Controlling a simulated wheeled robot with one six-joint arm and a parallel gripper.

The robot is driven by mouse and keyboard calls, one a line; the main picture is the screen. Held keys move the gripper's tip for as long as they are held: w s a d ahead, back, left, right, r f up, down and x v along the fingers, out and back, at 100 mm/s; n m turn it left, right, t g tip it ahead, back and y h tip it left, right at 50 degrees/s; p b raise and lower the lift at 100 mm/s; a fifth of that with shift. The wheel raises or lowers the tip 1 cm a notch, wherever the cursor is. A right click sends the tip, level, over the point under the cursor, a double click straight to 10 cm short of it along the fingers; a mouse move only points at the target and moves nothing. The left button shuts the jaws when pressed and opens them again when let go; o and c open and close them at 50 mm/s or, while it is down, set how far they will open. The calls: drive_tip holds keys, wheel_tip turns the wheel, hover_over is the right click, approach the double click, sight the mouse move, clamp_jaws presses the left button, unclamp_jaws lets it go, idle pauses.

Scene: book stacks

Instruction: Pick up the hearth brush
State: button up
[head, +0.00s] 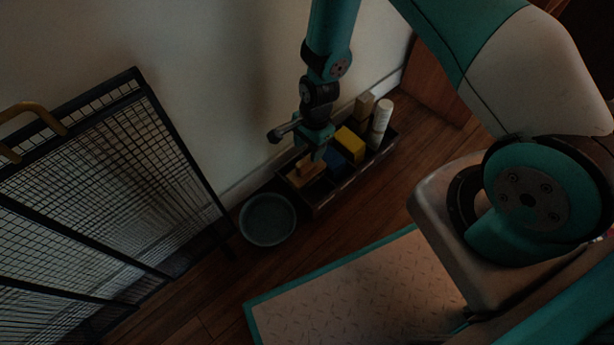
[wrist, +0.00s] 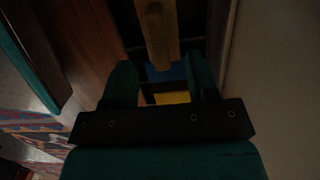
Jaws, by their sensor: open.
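A light wooden piece with a raised handle, which looks like the hearth brush (head: 303,174), lies in the left end of a long dark box (head: 325,205) by the wall. In the wrist view its wooden handle (wrist: 157,30) stands ahead of the gap between my fingertips. My gripper (head: 318,152) is over the box, pointing down, close to the brush. In the wrist view my gripper (wrist: 162,75) has its two fingers apart with nothing clasped between them. The brush's bristles cannot be made out.
The box also holds a blue block (head: 342,163), a yellow block (head: 350,143), a pale cylinder (head: 381,120) and a wooden block (head: 364,106). A round grey bowl (head: 267,219) stands left of the box. A black mesh screen (head: 100,185) is at left.

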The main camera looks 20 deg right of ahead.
sight(307, 159)
drive_tip(key=f+b, duration=0.1)
drive_tip(key=f, duration=0.1)
drive_tip(key=f+b, duration=0.2)
drive_tip(key=a+f+b, duration=0.1)
drive_tip(key=f, duration=0.1)
drive_tip(key=shift+s+a+f+b, duration=0.1)
drive_tip(key=shift+s+f+b, duration=0.2)
drive_tip(key=shift+f+b, duration=0.05)
drive_tip(key=shift+r, duration=0.1)
clamp_jaws()
